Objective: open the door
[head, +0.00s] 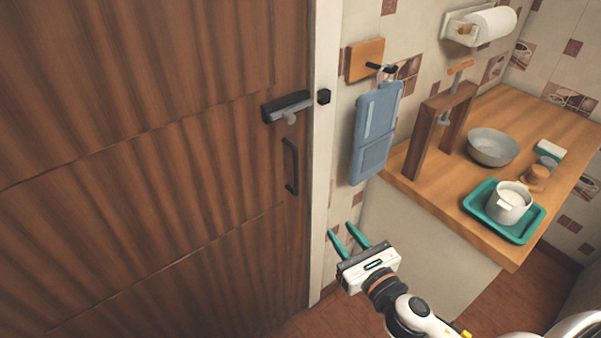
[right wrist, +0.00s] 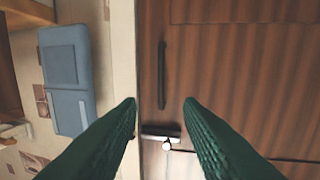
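The brown wooden door (head: 150,170) fills the left of the head view and looks shut against its pale frame (head: 321,180). A dark vertical pull handle (head: 291,166) is near its right edge, with a dark box-shaped latch with a grey knob (head: 287,107) above it. My right gripper (head: 343,231) is open and empty, right of and below the handle, in front of the frame and wall. In the right wrist view the handle (right wrist: 162,75) shows beyond and between the spread green fingers (right wrist: 159,101), apart from them; the latch (right wrist: 161,134) shows too. My left gripper is not in view.
A blue board-like item (head: 376,133) hangs on the tiled wall right of the door. A wooden counter (head: 430,190) at right holds a wooden stand, a grey bowl (head: 493,147) and a teal tray (head: 474,210) with a white pot. The door front is clear.

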